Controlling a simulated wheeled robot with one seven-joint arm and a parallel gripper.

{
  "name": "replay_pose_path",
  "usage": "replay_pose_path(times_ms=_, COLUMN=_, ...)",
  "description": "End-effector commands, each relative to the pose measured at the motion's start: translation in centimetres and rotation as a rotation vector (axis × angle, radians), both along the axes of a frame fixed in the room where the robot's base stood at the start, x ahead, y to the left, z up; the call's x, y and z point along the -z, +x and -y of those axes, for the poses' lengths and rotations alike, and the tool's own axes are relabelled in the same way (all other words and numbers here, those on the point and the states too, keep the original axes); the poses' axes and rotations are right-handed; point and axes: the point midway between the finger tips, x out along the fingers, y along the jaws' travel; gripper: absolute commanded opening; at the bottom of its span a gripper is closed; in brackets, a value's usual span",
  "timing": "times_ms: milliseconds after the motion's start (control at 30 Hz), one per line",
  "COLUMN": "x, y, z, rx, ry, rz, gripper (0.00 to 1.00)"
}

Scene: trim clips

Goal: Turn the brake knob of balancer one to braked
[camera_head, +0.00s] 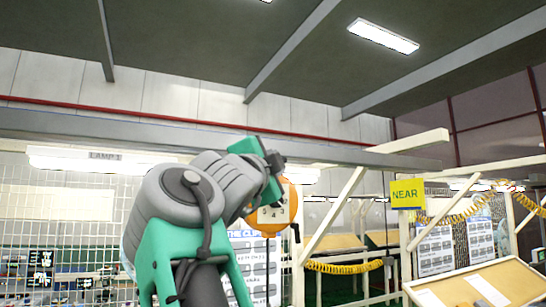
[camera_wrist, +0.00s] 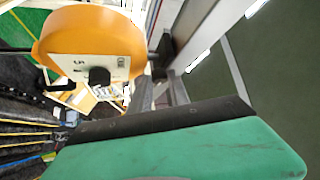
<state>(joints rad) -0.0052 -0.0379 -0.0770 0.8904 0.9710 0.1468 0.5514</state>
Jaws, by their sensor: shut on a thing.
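An orange round balancer (camera_head: 291,196) hangs just beyond my gripper in the head view. Its white dial plate with digits is partly covered by my arm. In the wrist view the balancer (camera_wrist: 90,35) fills the upper left, with a black knob (camera_wrist: 98,76) on its plate, clear of my fingers. My gripper (camera_wrist: 163,58) reaches the balancer's right side in the wrist view. Its dark fingers are shut on a small dark part there, seemingly the brake knob, mostly hidden between them. In the head view my gripper (camera_head: 273,165) is at the balancer's upper left.
A grey beam (camera_head: 330,153) runs across above the balancer. A yellow NEAR sign (camera_head: 407,194) and a coiled yellow hose (camera_head: 345,267) are to the right. A board of labelled panels (camera_head: 262,265) stands behind my arm. A tilted wooden tray (camera_head: 485,285) is at lower right.

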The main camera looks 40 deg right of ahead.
Motion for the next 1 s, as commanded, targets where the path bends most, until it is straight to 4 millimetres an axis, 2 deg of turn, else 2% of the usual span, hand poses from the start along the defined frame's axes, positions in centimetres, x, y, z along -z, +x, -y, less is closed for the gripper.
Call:
replay_pose_path(times_ms=367, x=-0.25, y=-0.19, z=-0.01, rx=0.001, ry=0.002, rz=0.007, gripper=0.00)
replay_pose_path(times_ms=400, x=-0.25, y=-0.19, z=-0.01, rx=0.001, ry=0.002, rz=0.007, gripper=0.23)
replay_pose_path(times_ms=633, x=-0.17, y=-0.14, z=0.00, rx=0.000, ry=0.002, rz=0.005, gripper=0.42)
replay_pose_path(times_ms=1000, x=0.24, y=-0.38, z=-0.64, rx=-0.003, ry=0.004, rz=0.006, gripper=0.44)
